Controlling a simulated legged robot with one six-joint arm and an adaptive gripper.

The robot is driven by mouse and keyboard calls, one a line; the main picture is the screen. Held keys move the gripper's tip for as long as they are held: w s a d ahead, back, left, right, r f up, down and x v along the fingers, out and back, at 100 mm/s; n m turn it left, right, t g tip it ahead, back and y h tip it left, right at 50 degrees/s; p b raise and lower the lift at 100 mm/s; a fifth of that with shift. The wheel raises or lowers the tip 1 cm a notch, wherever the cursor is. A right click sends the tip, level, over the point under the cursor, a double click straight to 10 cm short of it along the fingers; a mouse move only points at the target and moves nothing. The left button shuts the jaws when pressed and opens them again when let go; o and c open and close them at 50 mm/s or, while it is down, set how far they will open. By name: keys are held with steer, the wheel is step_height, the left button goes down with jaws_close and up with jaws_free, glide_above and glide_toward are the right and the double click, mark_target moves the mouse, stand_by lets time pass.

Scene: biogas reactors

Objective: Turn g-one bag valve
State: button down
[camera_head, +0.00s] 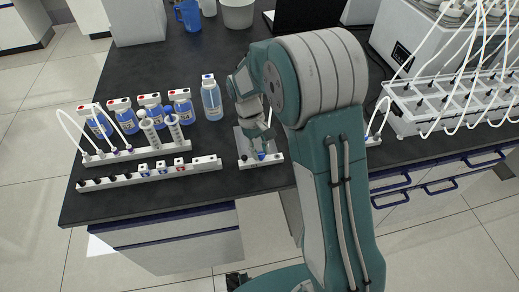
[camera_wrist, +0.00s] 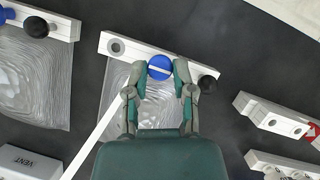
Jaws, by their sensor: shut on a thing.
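A blue round valve (camera_wrist: 160,67) with a white stripe across its top sits on a white bar (camera_wrist: 195,66) at the head of a clear gas bag (camera_wrist: 113,95). The stripe lies nearly along the bar, slightly tilted. My gripper (camera_wrist: 159,69) is shut on this valve, one finger on each side. In the head view my gripper (camera_head: 263,150) reaches down onto the bag's white bar (camera_head: 246,164) near the bench's front edge. It hides most of the valve and part of the bag there. I cannot read any label naming the bag.
Another clear bag (camera_wrist: 35,90) with a black knob (camera_wrist: 36,27) lies at the left in the wrist view. A tubed white reactor unit (camera_head: 455,100) stands right.

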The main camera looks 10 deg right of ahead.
steer(key=shift+c, duration=2.3)
jaws_free()
steer(key=shift+s+f, duration=0.1)
steer(key=shift+f, duration=0.1)
steer(key=shift+r, duration=0.1)
steer(key=v, duration=1.2)
